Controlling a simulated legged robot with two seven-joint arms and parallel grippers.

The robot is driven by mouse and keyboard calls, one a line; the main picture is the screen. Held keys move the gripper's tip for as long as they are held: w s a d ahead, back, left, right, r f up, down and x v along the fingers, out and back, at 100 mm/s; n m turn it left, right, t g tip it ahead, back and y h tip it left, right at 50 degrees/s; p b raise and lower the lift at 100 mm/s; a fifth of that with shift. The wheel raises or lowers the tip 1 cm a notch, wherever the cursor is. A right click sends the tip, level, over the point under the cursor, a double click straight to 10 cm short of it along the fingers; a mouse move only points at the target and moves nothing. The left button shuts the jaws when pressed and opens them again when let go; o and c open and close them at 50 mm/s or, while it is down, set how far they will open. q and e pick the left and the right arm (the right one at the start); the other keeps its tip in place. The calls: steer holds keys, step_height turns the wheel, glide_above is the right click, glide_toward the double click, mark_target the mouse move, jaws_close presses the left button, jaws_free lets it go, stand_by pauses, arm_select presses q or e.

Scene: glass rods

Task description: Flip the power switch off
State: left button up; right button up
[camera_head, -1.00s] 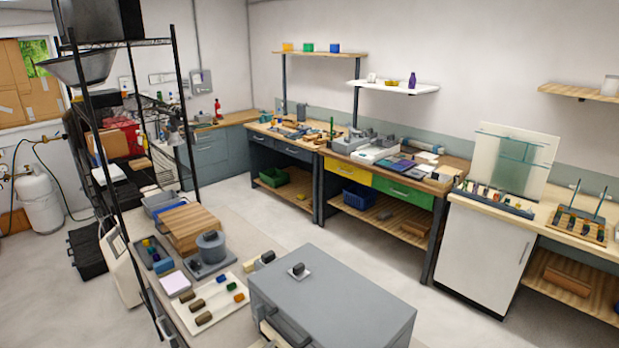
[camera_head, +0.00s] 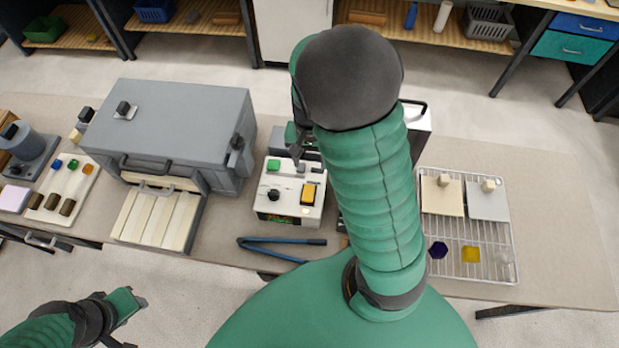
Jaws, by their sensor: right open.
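A white control box (camera_head: 290,192) stands on the bench in the middle of the view. Its top carries a green button (camera_head: 273,165), a small grey part (camera_head: 301,168), a black knob (camera_head: 273,195) and a yellow rocker-like switch (camera_head: 308,194). I cannot tell which of these is the power switch, nor its position. My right gripper (camera_head: 297,149) is open above the box's back edge, partly hidden by my own arm; contact cannot be made out. My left gripper (camera_head: 128,322) is at the lower left over the floor, away from the bench, and looks open and empty.
A grey furnace-like box (camera_head: 175,118) stands left of the control box. Blue-handled tongs (camera_head: 280,242) lie in front of it. A wire rack (camera_head: 470,230) with plates and small coloured pieces is at the right. The far right of the bench is clear.

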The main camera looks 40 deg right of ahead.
mark_target(310, 186)
step_height(310, 186, down, 12)
steer(key=shift+w+r+b, duration=0.1)
steer(key=shift+b, duration=0.25)
steer(key=shift+d+f, duration=0.15)
steer(key=shift+f, duration=0.25)
steer(key=shift+a+r, duration=0.1)
steer(key=shift+a, duration=0.2)
steer(key=c, duration=0.5)
steer(key=shift+d, duration=0.1)
jaws_close()
